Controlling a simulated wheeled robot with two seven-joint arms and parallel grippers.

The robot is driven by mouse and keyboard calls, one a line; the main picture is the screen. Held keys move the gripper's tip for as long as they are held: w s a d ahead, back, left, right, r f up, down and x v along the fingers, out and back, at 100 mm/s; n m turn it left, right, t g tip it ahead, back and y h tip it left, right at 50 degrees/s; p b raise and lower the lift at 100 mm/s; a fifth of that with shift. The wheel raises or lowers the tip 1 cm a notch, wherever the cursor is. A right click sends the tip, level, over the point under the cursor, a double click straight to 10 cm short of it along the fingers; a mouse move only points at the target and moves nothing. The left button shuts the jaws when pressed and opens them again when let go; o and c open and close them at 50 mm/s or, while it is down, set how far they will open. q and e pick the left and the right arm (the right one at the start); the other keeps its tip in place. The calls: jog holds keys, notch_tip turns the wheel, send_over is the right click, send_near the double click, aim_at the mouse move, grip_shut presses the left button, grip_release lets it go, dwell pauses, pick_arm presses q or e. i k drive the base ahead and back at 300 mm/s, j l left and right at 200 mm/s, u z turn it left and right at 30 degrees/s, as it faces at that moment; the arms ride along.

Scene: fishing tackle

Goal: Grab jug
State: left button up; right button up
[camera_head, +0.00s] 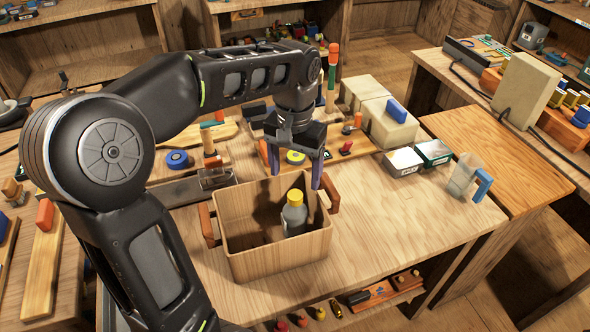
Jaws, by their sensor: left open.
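The jug (465,174) is clear with a blue handle (483,185). It stands upright at the right end of the wooden table, with its handle to the right. My left gripper (294,174) points down over the wooden box (270,262), well to the left of the jug. My right gripper is not in view.
The box has orange-brown handles and holds a grey bottle (294,216) with a yellow cap. Small white and green boxes (433,152) and a beige case (389,124) stand behind the jug's left side. The tabletop between box and jug is clear.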

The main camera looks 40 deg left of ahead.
aim_at(468, 167)
jog(key=i+l+z, duration=0.4)
jog(key=i, duration=0.35)
jog(key=i+l+z, duration=0.2)
jog(key=i, duration=0.2)
